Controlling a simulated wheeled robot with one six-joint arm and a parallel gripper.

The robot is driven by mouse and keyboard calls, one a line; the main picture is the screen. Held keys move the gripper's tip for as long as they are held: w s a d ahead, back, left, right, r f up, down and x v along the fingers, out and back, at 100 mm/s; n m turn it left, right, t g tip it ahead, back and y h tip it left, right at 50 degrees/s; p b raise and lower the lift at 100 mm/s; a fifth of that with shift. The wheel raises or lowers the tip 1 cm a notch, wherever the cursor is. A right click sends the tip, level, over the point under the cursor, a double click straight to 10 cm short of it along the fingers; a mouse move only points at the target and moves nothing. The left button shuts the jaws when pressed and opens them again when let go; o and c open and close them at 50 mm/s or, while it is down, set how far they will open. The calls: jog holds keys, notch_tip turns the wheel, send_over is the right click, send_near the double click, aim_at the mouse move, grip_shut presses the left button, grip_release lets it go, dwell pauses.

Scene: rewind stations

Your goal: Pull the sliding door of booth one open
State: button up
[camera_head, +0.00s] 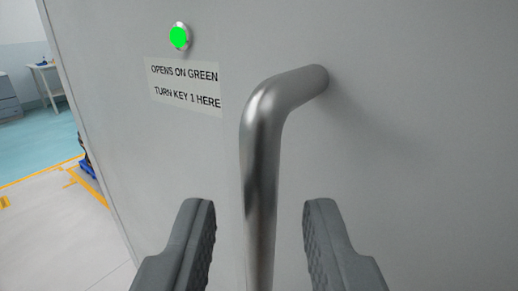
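The grey door (400,150) of the booth fills most of the view. A bent metal bar handle (262,170) stands out from it and runs down through the middle of the picture. My gripper (260,215) is open, with one dark grey finger on each side of the handle and a visible gap on both sides. A round green light (180,37) is lit on the door. Below it a label (185,87) reads "OPENS ON GREEN" and "TURN KEY 1 HERE". The lower end of the handle is out of view.
Past the door's left edge, a pale floor with yellow lines (90,187) shows. A small table (45,75) and a grey cabinet (8,97) stand farther back. A dark blue object (86,160) is partly hidden by the door edge.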

jog(key=shift+w, duration=1.45)
jog(key=shift+c, duration=0.4)
grip_shut()
